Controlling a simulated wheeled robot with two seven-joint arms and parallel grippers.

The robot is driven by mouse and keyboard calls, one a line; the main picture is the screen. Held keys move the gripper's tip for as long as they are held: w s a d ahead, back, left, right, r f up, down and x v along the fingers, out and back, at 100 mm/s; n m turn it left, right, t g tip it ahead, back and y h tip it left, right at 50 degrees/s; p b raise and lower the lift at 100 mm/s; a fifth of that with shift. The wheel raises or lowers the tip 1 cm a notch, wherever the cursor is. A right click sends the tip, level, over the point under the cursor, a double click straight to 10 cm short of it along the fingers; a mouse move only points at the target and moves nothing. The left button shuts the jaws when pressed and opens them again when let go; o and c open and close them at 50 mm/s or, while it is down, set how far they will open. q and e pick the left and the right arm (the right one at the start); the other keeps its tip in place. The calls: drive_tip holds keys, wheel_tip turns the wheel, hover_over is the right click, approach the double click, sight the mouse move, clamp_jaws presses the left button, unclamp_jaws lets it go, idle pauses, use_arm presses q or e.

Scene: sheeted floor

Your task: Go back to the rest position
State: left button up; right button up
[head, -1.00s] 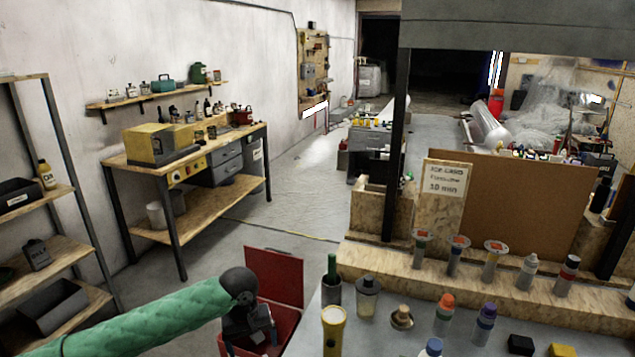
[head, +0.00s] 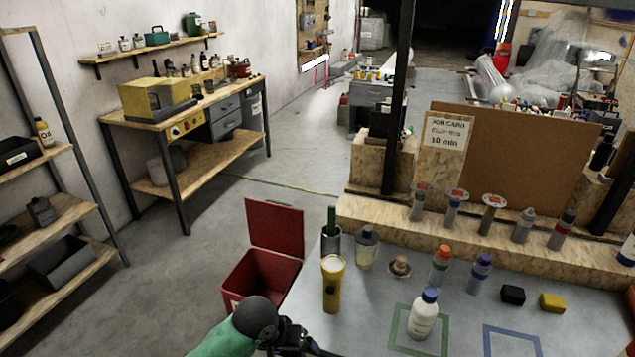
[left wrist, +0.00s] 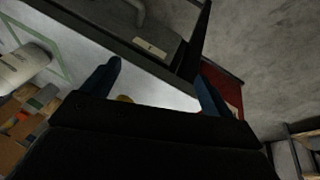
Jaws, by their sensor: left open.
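My left arm comes in from the lower left in its green sleeve. My left gripper (head: 300,346) is at the bottom of the head view, by the near left edge of the grey bench top, in front of the red bin. In the left wrist view its two blue-grey fingers (left wrist: 158,80) stand wide apart with nothing seen between them. The bench edge and the red bin (left wrist: 222,85) lie beyond the fingers. My right gripper is in neither view.
The open red bin (head: 262,275) stands left of the bench (head: 375,318). A yellow flashlight (head: 332,285) stands close to my gripper. A white bottle (head: 423,315) stands in a green outline. Several bottles line the back. Open floor (head: 190,275) lies left.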

use_arm(q)
drive_tip(key=s+a+f+t+y, duration=0.1)
drive_tip(key=s+a+f+y, duration=0.15)
drive_tip(key=s+a, duration=0.65)
drive_tip(key=s+a+f+y, duration=0.1)
drive_tip(key=s+a+f, duration=0.2)
drive_tip(key=s+a, duration=0.6)
drive_tip(key=d+f+b, duration=0.1)
drive_tip(key=d+f, duration=0.1)
drive_tip(key=f, duration=1)
drive_tip(key=d+f, duration=0.2)
drive_tip(key=f, duration=1)
drive_tip(key=s+f, duration=0.4)
drive_tip(key=f, duration=0.9)
drive_tip(key=s+f+g+b, duration=0.1)
drive_tip(key=s+f, duration=0.2)
drive_tip(key=f, duration=1)
drive_tip(key=shift+s+f+m+g, duration=0.15)
drive_tip(key=shift+s+m+g, duration=0.15)
drive_tip(key=shift+s, duration=0.1)
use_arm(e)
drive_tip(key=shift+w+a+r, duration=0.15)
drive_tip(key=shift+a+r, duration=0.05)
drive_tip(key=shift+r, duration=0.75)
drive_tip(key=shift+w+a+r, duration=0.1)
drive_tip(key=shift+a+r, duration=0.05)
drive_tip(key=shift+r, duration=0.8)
